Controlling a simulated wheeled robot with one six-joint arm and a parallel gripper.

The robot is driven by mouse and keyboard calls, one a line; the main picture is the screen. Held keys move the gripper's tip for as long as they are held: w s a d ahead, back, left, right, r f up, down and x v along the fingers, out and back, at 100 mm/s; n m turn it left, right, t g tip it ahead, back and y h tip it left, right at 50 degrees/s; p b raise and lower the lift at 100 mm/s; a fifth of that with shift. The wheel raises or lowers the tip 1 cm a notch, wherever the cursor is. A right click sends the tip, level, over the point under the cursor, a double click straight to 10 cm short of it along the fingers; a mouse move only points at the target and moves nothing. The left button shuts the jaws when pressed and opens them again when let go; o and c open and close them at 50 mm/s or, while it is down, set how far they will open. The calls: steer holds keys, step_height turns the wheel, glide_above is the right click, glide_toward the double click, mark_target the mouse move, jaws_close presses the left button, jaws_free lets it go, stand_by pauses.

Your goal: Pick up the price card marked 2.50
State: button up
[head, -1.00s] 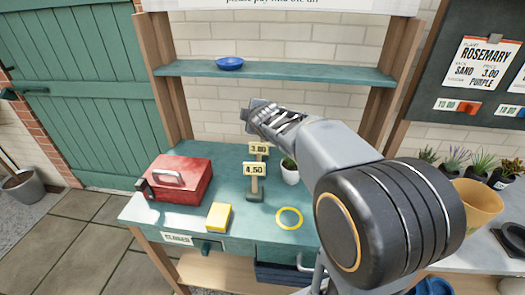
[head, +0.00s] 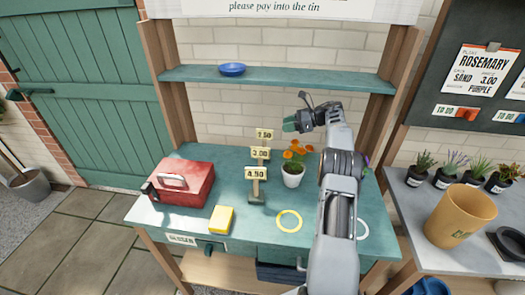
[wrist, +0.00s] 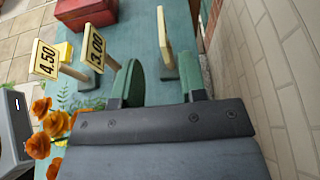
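Three yellow price cards stand in a row on the green bench. The front card (head: 256,174) reads 4.50 and the middle card (head: 260,153) reads 3.00. The back card (head: 264,134) ends in .50, its first digit too small to read surely. In the wrist view the 4.50 card (wrist: 46,60) and 3.00 card (wrist: 95,48) are at left, while the back card (wrist: 164,38) shows nearly edge-on, beyond the gap between my fingers. My gripper (head: 291,126) is right of the back card, also seen in the wrist view (wrist: 158,85), open and empty.
A pot of orange flowers (head: 293,174) stands right of the cards, close below my gripper. A shelf (head: 280,78) with a blue dish (head: 232,70) spans above.

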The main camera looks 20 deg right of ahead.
mark_target(265, 131)
steer(key=p+x, duration=0.1)
steer(key=x, duration=0.2)
steer(key=p+x, duration=0.1)
steer(key=x, duration=0.3)
steer(key=p+x, duration=0.2)
steer(key=x, duration=0.1)
steer(key=shift+w+f, duration=0.2)
steer(key=shift+f, duration=0.2)
steer(key=shift+d, duration=0.1)
steer(key=shift+c, duration=0.4)
jaws_close()
steer(key=shift+r, duration=0.1)
